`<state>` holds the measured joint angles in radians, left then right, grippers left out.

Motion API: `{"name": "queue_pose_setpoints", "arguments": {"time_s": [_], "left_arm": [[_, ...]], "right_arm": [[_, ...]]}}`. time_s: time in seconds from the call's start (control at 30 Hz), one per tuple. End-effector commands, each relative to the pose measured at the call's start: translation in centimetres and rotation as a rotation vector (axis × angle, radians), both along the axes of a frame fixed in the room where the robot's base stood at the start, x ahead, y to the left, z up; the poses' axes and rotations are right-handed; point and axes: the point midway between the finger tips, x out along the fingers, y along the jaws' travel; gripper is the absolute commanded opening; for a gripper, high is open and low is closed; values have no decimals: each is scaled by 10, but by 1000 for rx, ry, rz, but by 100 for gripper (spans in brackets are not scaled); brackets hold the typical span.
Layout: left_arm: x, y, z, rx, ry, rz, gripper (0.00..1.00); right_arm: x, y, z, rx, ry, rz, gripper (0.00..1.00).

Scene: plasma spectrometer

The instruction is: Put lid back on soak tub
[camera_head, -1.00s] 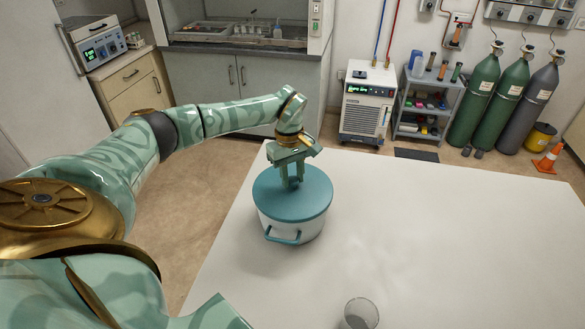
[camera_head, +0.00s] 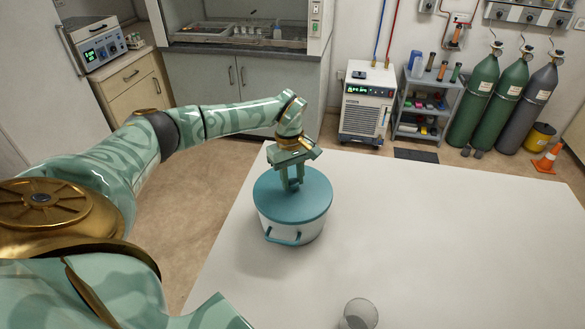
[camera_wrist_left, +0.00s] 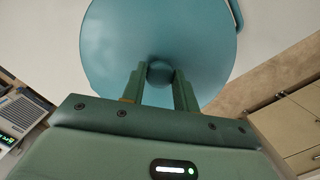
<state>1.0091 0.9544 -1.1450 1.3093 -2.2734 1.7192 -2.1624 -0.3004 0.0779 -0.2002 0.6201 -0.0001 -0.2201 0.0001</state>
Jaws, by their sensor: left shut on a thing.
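The soak tub (camera_head: 291,228) is white with a teal handle and stands on the white table near its left edge. The round teal lid (camera_head: 312,203) lies level over the tub's top, covering its opening; I cannot tell whether it is fully seated. My left gripper (camera_head: 292,186) is above the lid's middle, pointing down, shut on its knob. In the left wrist view the fingers (camera_wrist_left: 159,85) are on both sides of the round knob (camera_wrist_left: 159,71), with the lid (camera_wrist_left: 150,30) spread beyond them. My right gripper is not in view.
The table (camera_head: 440,230) is bare to the right of the tub. A chiller (camera_head: 366,103), a shelf cart (camera_head: 427,103) and gas cylinders (camera_head: 475,100) stand behind the table.

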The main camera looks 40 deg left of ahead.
Motion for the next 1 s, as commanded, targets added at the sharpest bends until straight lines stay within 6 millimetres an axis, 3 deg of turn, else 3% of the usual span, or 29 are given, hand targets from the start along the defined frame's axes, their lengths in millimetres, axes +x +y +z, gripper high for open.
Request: {"name": "queue_pose_setpoints", "arguments": {"time_s": [0.97, 1.0], "left_arm": [[0, 0, -1, 1, 0, 0, 6], [0, 0, -1, 1, 0, 0, 41]], "right_arm": [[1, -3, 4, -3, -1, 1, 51], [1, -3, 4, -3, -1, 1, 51]]}}
